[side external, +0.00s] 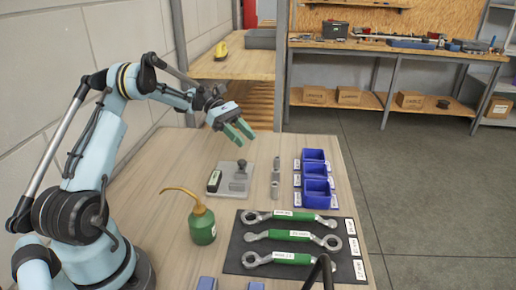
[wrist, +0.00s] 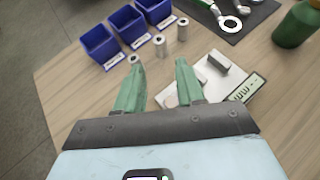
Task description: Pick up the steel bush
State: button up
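Several small steel cylinders stand in a row on the wooden table, seen in the side view (side external: 275,178); I cannot tell for certain which is the steel bush. In the wrist view one cylinder (wrist: 160,46) stands beyond my fingertips, another (wrist: 183,29) is farther off, and a ring-topped one (wrist: 133,58) is partly hidden by the left fingertip. My gripper (side external: 245,139) has two green fingers. It is open and empty, above the table and beyond the row in the side view. Its fingertips (wrist: 157,62) are well apart in the wrist view.
Blue bins (side external: 316,180) stand right of the row. A light plate (side external: 231,180) with a grey block and a digital gauge is left of it. A green oil can (side external: 202,225) and a dark mat (side external: 245,262) with several wrenches are nearer the camera.

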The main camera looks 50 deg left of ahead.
send_near(275, 170)
jog(key=x, duration=0.2)
jog(key=shift+d, duration=0.4)
jog(key=shift+x, duration=2.65)
jog(key=shift+w+a+f, duration=0.15)
jog(key=shift+a, duration=0.05)
grip_shut()
